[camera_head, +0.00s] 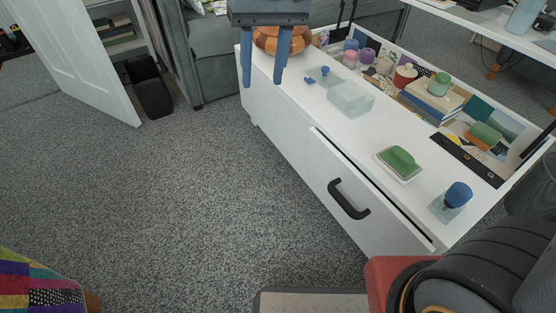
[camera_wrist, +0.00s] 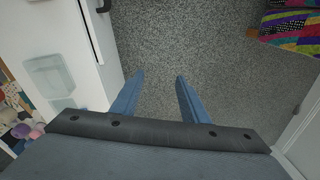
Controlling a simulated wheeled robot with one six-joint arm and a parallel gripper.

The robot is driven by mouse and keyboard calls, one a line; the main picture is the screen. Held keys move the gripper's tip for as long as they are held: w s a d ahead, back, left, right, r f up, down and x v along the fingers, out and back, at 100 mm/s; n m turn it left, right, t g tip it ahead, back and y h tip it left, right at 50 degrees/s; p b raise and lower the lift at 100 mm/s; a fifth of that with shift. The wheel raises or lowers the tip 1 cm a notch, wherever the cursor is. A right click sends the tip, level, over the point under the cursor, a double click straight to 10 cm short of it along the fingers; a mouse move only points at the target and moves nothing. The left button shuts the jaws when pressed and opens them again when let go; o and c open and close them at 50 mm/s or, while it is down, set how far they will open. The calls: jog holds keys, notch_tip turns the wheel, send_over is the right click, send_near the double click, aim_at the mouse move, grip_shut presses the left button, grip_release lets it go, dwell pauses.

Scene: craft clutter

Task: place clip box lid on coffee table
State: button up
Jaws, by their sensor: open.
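A pale see-through box (camera_head: 350,97) stands on the white table (camera_head: 300,98), which has a black drawer handle; I take this for the coffee table. The box also shows at the left in the wrist view (camera_wrist: 50,75). I cannot tell whether its top is a separate lid. My gripper (camera_head: 262,83) is open and empty at the table's left end, in front of an orange-brown bowl. In the wrist view my gripper (camera_wrist: 160,76) has its fingers apart over bare carpet, beside the table's edge.
The tabletop also holds a green block in a dish (camera_head: 400,161), a blue-topped jar (camera_head: 456,197), a black level (camera_head: 467,159) and stacked books (camera_head: 433,100). A black bin (camera_head: 149,87) stands by the white door (camera_head: 84,56).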

jog(key=s+d+f+n, duration=0.1)
jog(key=s+d+f, duration=0.1)
jog(key=s, duration=0.7)
jog(key=s+d+f, duration=0.1)
jog(key=s+f, duration=0.1)
jog(key=s, duration=0.8)
jog(key=shift+s+d+f+n, duration=0.25)
jog(key=shift+d+f+n, duration=0.1)
jog(key=shift+f+n, duration=0.05)
